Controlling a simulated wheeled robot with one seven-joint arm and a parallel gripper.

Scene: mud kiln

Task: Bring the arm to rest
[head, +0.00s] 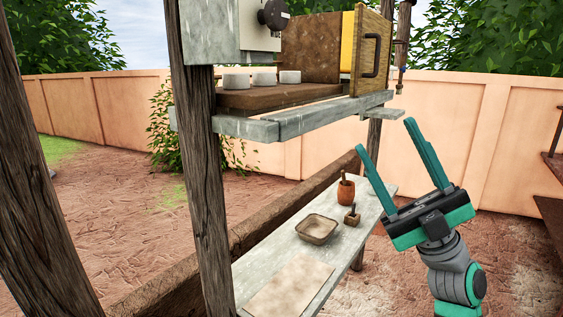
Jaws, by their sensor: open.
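My gripper (382,157) is at the right of the head view, with its two teal fingers spread apart and pointing up. Nothing is between the fingers. It is in front of the right end of the lower shelf (338,262), and the left finger overlaps that end in the picture. The arm's grey wrist shows below it, and the rest of the arm is out of the picture.
Wooden posts (203,190) hold the upper shelf (285,122), which bears several white cups (264,79) and an open wooden door (371,50). A square bowl (317,230), an orange pot (345,190) and a small block (352,217) stand on the lower shelf. Open ground lies right.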

